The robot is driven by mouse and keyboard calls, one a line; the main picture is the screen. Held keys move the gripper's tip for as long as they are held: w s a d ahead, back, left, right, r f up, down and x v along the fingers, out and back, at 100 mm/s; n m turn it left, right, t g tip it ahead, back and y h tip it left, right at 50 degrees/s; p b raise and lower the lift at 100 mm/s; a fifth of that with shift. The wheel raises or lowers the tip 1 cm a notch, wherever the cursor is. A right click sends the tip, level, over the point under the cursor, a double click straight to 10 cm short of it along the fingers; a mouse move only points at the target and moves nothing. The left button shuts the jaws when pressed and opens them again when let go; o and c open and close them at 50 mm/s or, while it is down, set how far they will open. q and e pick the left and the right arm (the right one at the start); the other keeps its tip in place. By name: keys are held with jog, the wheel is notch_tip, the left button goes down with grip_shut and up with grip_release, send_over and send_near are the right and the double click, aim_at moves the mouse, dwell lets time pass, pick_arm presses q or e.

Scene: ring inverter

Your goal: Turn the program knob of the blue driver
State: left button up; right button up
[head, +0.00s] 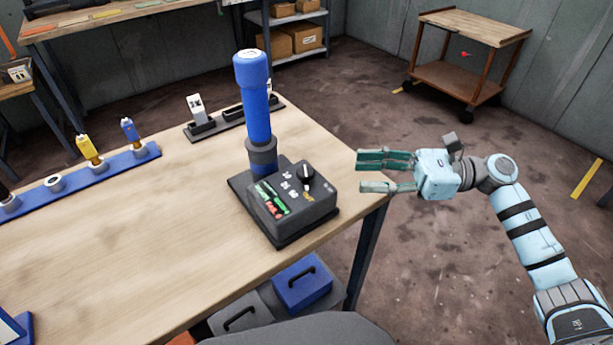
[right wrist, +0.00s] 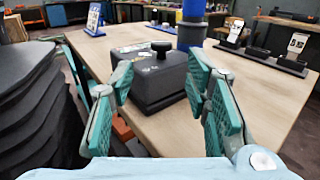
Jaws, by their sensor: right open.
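The blue driver (head: 253,100) stands upright in a dark collar at the back of a dark grey control box (head: 315,205) near the table's right edge. Its lower part also shows in the right wrist view (right wrist: 192,22). The black program knob (head: 306,173), with a light pointer mark, sits on the box top at the right. It also shows in the right wrist view (right wrist: 161,47). My right gripper (head: 362,173) is open and empty, to the right of the box and apart from it. In the right wrist view the knob appears between its fingers. My left gripper is out of view.
A blue rack (head: 105,172) with yellow and blue upright pieces lies at the left of the wooden table (head: 150,240). A dark stand with white cards (head: 197,108) is behind the driver. Bins, including a blue one (head: 302,284), sit below the table. Open floor lies right.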

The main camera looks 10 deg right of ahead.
aim_at(306, 171)
jog(key=p+x, duration=0.1)
jog(key=x, duration=1)
jog(key=shift+w+a, duration=0.25)
jog(key=shift+a, duration=0.1)
grip_shut()
